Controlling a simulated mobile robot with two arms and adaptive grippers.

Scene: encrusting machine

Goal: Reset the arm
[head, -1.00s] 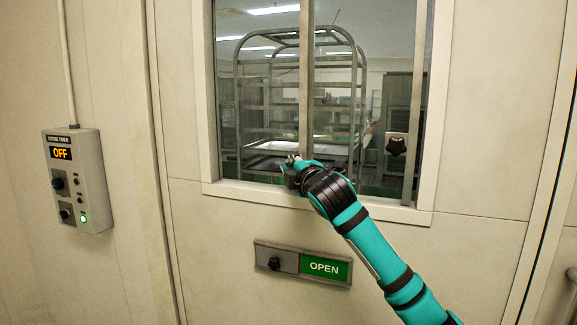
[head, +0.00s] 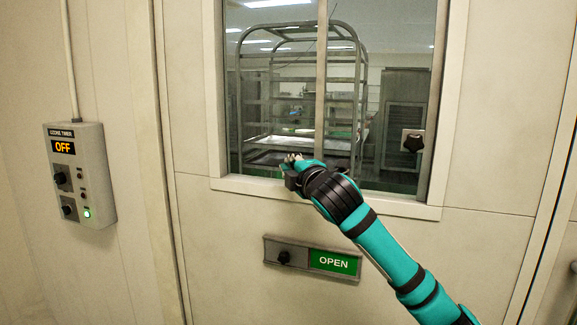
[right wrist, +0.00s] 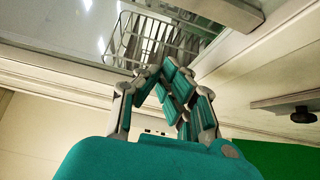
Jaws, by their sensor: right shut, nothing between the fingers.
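My right gripper (head: 292,160) is in front of the lower part of the door window in the head view, near the window's bottom frame. Its arm comes up from the lower right. In the right wrist view the fingers of the right gripper (right wrist: 165,68) meet at their tips, shut with nothing between them. Whether the tips touch the glass I cannot tell. My left gripper does not show in the head view.
The window (head: 395,95) has a dark knob (head: 413,142) at its right, with a metal rack (head: 285,90) behind the glass. Below is a sign plate reading OPEN (head: 333,262) with a slider knob. A control box (head: 80,175) reading OFF is on the left wall.

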